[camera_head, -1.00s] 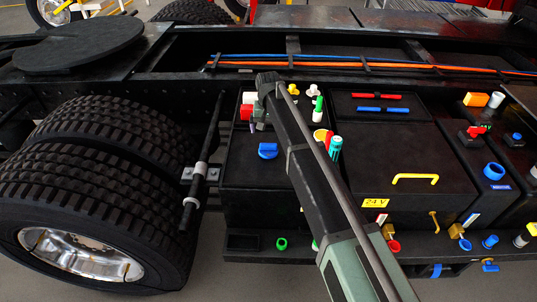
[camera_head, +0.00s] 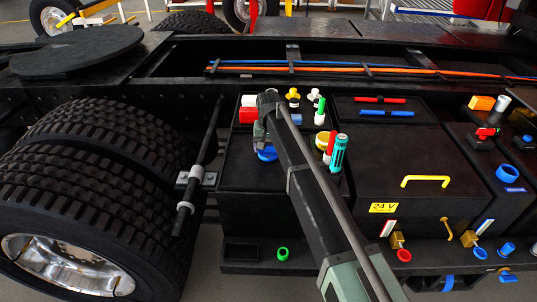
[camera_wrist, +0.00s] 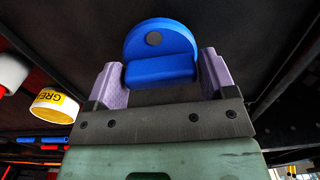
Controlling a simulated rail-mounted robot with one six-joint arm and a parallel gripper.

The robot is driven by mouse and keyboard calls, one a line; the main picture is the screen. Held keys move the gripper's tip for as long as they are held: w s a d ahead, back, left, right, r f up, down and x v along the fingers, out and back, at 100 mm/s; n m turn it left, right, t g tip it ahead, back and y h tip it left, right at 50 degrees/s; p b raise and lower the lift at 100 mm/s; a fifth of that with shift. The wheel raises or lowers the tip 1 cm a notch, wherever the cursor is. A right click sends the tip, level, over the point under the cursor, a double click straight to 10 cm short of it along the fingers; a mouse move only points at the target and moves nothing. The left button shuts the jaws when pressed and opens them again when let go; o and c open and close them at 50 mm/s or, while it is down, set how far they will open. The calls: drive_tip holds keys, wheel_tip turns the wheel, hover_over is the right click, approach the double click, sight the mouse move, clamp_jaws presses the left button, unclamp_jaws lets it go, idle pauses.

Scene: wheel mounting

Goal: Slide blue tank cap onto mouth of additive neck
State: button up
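In the wrist view the cap (camera_wrist: 160,50) is a blue disc with a raised grip bar, between and slightly beyond the two purple fingers of my gripper (camera_wrist: 165,78).
Red and teal cylinders (camera_head: 338,152) stand just right of my arm. A yellow handle (camera_head: 425,180) rises from the middle box. Large tyres (camera_head: 90,190) fill the left. Several small fittings line the lower ledge.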

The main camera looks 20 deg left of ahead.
sight(269, 145)
drive_tip(key=c, duration=0.6)
wheel_tip(269, 145, up, 20)
drive_tip(key=p, duration=2)
drive_tip(key=o, duration=0.3)
drive_tip(key=c, duration=0.3)
